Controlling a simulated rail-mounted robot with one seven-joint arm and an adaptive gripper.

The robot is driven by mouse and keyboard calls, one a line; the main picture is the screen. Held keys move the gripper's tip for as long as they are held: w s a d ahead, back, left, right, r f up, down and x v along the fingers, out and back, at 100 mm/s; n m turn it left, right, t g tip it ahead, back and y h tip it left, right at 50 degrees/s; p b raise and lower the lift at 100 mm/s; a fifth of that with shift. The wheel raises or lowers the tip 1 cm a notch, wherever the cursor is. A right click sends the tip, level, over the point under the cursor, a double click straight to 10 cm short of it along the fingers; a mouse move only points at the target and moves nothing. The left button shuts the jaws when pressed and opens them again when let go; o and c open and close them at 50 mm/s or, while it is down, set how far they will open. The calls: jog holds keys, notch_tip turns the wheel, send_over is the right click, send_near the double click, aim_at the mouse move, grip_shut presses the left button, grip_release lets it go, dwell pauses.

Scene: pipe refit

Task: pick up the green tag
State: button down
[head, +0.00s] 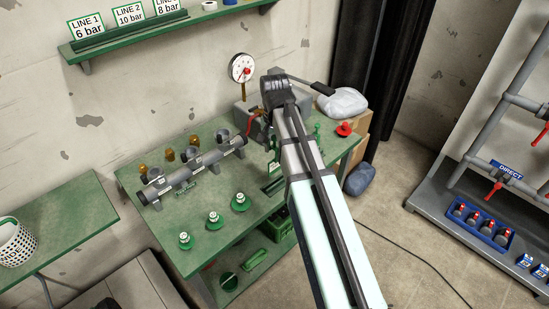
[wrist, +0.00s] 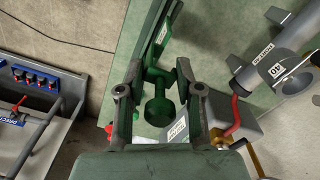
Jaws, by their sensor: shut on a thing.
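My gripper (wrist: 160,76) has its two fingers on either side of a green piece with a rounded lower end, which I take to be the green tag (wrist: 158,108). The fingers are shut on it. The tag is above or close to the green bench top; the gap cannot be told. In the head view my arm reaches over the bench's right part and hides most of the gripper and the tag.
The green bench (head: 215,225) carries a grey pipe (head: 190,178), several green knobbed pieces (head: 213,218) and a pressure gauge (head: 242,68). A red piece (head: 344,129) lies at the right edge.

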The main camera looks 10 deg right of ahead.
notch_tip(320, 180, up, 12)
jog(key=shift+r+b, duration=0.1)
jog(key=shift+b, duration=0.7)
jog(key=shift+r+p, duration=0.75)
jog(key=shift+r, duration=0.1)
jog(key=shift+s+r+p, duration=0.1)
jog(key=shift+r+p, duration=0.1)
jog(key=shift+p, duration=0.55)
jog(key=s+f+n+p, duration=0.1)
jog(key=n+p, duration=0.1)
jog(key=p, duration=0.2)
jog(key=s+f+n+p, duration=0.1)
jog(key=n+p, duration=0.1)
jog(key=p, duration=0.3)
jog(key=s+f+n+p, duration=0.1)
jog(key=s+n+p, duration=0.1)
jog(key=p, duration=0.3)
jog(key=shift+s+f+n, duration=0.1)
jog(key=shift+f+n, duration=0.2)
